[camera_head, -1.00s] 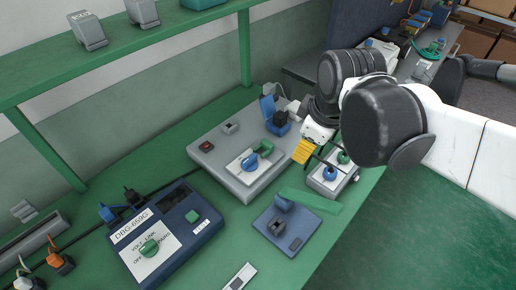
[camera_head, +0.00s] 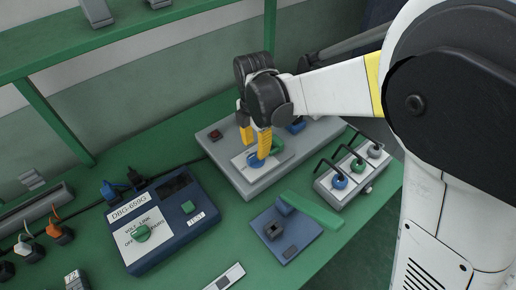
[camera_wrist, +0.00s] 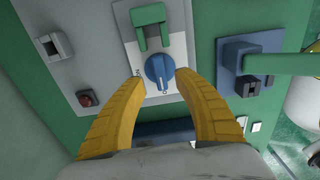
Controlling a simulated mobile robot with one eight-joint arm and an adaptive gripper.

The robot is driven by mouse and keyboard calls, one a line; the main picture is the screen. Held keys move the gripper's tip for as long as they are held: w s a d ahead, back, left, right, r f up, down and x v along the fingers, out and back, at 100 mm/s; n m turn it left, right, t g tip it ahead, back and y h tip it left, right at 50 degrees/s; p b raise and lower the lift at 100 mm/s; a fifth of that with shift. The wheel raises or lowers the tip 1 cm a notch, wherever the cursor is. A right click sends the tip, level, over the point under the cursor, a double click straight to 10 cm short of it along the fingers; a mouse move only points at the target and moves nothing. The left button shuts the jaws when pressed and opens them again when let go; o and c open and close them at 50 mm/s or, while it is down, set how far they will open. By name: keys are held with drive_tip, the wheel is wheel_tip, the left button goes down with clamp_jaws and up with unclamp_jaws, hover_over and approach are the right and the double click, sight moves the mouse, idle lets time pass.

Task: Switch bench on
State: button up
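The grey bench box (camera_head: 256,188) stands on the green table and bears a white plate with a blue rotary knob (camera_head: 252,160) and a green lever or clip (camera_head: 277,147). A small red switch (camera_head: 215,135) sits at its left corner. In the wrist view the blue knob (camera_wrist: 159,72) has a white pointer line, with the green part (camera_wrist: 150,27) above it and the red switch (camera_wrist: 86,98) at left. My gripper (camera_head: 256,147) is over the plate. In the wrist view its yellow fingers (camera_wrist: 165,78) are apart, one on each side of the knob; contact is unclear.
A blue box labelled DBG-659G (camera_head: 165,225) stands at left. A blue base with a green handle (camera_head: 313,211) lies in front. A grey box with several coloured knobs and black hooked rods (camera_head: 348,184) stands at right. A green shelf (camera_head: 130,42) hangs above.

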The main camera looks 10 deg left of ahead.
sight(256, 154)
wheel_tip(256, 154, down, 4)
drive_tip(key=shift+f+b, duration=0.25)
drive_tip(key=shift+b, duration=0.4)
clamp_jaws()
